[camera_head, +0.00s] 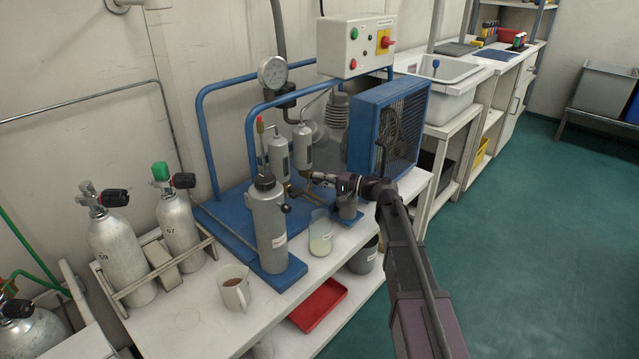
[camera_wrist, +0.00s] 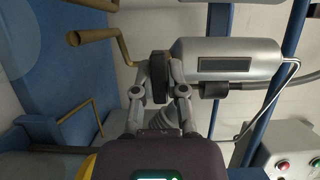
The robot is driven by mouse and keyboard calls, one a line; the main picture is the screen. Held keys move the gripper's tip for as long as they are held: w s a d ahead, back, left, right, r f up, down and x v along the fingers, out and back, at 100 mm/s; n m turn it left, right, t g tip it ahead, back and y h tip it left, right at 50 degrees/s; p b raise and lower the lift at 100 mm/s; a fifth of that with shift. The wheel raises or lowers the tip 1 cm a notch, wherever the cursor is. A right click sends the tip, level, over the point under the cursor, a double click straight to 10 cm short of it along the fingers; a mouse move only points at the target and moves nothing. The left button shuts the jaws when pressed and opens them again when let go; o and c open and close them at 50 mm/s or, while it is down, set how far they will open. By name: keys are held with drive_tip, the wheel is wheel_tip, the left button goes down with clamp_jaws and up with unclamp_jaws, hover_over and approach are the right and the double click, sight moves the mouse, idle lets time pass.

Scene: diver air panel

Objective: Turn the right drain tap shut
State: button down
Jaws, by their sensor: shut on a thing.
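In the head view my gripper (camera_head: 314,177) reaches in from the right, just below the right cylinder (camera_head: 302,148), and hides most of the tap. A bent brass drain pipe (camera_wrist: 122,48) runs away from the tap. How far the tap is turned cannot be told.
The left cylinder (camera_head: 279,158) stands close beside the right one. A grey bottle (camera_head: 268,225), a glass beaker (camera_head: 320,235) and a mug (camera_head: 234,290) stand in front. A blue fan guard (camera_head: 408,125) is close on the right.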

drive_tip(key=shift+w+m, duration=0.1)
drive_tip(key=shift+m, duration=0.2)
drive_tip(key=c, duration=0.7)
unclamp_jaws()
drive_tip(key=shift+d, duration=0.15)
drive_tip(key=shift+v, duration=5.85)
drive_tip(key=shift+f, duration=0.1)
